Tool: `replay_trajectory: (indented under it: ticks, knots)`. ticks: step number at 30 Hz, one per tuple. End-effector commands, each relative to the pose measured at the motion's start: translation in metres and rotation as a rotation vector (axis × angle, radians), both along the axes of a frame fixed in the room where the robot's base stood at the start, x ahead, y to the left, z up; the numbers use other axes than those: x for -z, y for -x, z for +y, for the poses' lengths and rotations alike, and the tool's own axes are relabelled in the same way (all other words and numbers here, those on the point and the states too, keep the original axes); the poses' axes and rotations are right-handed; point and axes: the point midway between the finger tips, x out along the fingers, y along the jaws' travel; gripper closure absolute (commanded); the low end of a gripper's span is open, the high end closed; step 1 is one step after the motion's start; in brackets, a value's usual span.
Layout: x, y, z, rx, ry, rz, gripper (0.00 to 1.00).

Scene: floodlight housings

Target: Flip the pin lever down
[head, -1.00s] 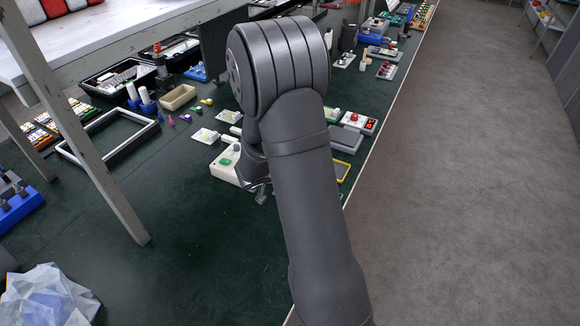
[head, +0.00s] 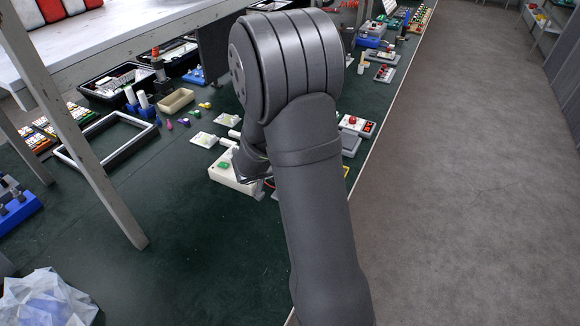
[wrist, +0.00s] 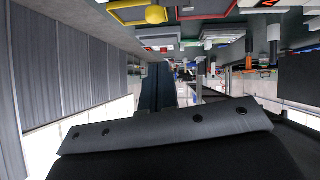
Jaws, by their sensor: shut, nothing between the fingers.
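I cannot make out a pin lever in either view. A cream box (head: 222,174) with a small green part on top sits on the dark green table (head: 200,245), left of my arm. My wrist and forearm hide its right side. The tip of my gripper (head: 265,182) shows only as a small metallic piece at the right end of this box, and I cannot tell whether it touches it. My gripper is shut and empty. In the wrist view, a dark bar with several bolts fills the bottom and no fingertips are clear.
A white-and-black frame (head: 105,140), a beige tray (head: 175,101) and small coloured pieces lie left of the box. A unit with a red button (head: 352,122) stands right of my arm. A yellow-rimmed item (wrist: 150,14) shows in the wrist view.

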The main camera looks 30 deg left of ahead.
Motion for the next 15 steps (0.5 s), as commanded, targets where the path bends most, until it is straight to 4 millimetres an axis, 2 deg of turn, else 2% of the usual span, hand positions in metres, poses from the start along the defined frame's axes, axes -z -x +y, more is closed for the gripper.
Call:
replay_trajectory:
  ticks: [3, 15]
  knots:
    - [-0.022, 0.003, -0.003, 0.0, -0.004, -0.003, 1.0]
    - [-0.063, 0.065, -0.009, -0.002, -0.003, -0.002, 1.0]
